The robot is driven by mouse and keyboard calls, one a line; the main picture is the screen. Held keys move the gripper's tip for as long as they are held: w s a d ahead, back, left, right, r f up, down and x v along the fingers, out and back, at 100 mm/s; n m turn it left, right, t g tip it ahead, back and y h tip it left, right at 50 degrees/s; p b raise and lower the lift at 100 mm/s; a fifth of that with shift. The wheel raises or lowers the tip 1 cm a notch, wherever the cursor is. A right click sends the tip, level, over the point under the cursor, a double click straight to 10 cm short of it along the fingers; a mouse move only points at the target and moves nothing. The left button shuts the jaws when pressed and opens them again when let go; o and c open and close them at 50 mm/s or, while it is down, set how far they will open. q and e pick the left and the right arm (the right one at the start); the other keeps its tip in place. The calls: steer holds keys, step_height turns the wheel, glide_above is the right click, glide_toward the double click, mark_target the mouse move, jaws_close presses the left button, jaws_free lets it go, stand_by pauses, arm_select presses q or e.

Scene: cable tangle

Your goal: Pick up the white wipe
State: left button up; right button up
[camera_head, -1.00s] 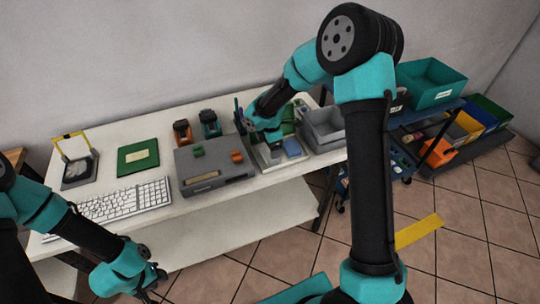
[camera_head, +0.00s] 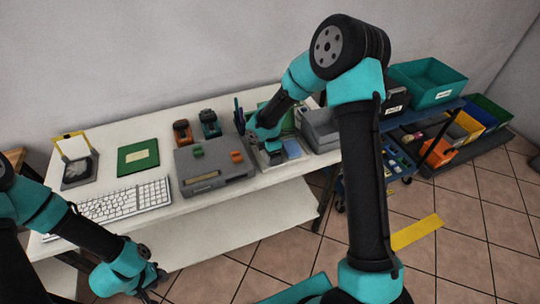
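I cannot make out the white wipe for certain. A pale, whitish flat area (camera_head: 293,157) with a light blue patch (camera_head: 292,148) lies just below and right of my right gripper (camera_head: 271,147), at the table's right part. That gripper points down close over it; its fingertips are too small and hidden to tell whether they hold anything. My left gripper (camera_head: 154,286) hangs low in front of the table's front edge, fingers apart and empty, away from the table objects.
The white table (camera_head: 105,205) carries a keyboard (camera_head: 122,201), a green board (camera_head: 138,158), a grey case (camera_head: 214,177) and a grey bin (camera_head: 322,136). A blue cart with a teal bin (camera_head: 428,84) stands at right.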

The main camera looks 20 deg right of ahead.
steer(key=shift+c, duration=1.3)
steer(key=shift+r, duration=0.9)
step_height(320, 180, up, 2)
steer(key=s+a, duration=0.3)
steer(key=s, duration=0.4)
steer(key=s+a+r, duration=0.1)
steer(key=s+a, duration=0.2)
steer(key=s, duration=0.4)
steer(key=shift+s+a, duration=0.3)
steer(key=shift+a, duration=0.1)
steer(key=shift+r, duration=0.1)
